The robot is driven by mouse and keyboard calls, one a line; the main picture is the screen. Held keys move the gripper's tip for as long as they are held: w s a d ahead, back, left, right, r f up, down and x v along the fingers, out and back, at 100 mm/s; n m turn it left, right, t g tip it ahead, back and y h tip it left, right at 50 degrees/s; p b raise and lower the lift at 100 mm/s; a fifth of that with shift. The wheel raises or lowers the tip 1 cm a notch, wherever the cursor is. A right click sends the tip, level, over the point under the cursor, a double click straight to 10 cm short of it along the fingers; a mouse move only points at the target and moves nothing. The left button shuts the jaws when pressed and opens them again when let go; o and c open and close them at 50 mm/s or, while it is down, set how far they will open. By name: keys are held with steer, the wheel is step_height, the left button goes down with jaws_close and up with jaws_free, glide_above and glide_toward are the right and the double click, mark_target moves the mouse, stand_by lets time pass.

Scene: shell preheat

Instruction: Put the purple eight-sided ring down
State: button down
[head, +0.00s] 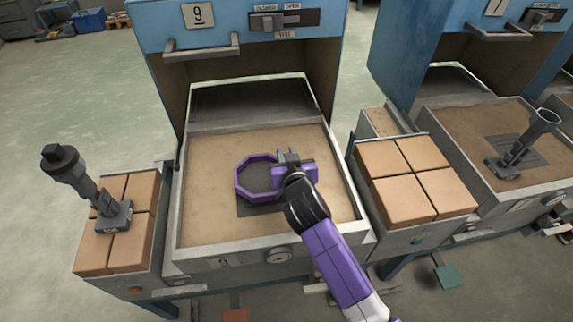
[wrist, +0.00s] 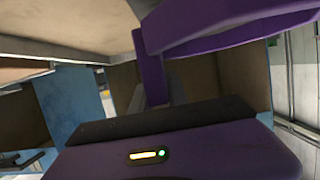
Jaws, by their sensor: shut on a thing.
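The purple eight-sided ring (head: 240,188) shows over the sand-coloured bed of the middle station, which is numbered 9. My gripper (head: 284,172) is shut on the ring's right side. In the wrist view the ring (wrist: 235,35) fills the upper right, close in front of my gripper (wrist: 155,85). A dark grey square plate (head: 257,209) lies on the bed (head: 205,225), under the ring in the head view. I cannot tell whether the ring touches the plate or hangs above it.
Tan blocks sit in a left side tray (head: 118,255) and a right side tray (head: 417,186). A dark tool (head: 85,185) stands on the left blocks. Another tool (head: 525,143) stands on the right station's bed. A blue housing (head: 160,70) rises behind the bed.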

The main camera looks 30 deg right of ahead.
steer(key=shift+f+b, duration=0.3)
steer(key=shift+f, duration=1.7)
steer(key=shift+f, duration=0.15)
steer(key=c, duration=1.3)
jaws_free()
steer(key=shift+s+r, duration=0.1)
steer(key=shift+r, duration=0.1)
steer(key=v, duration=1.2)
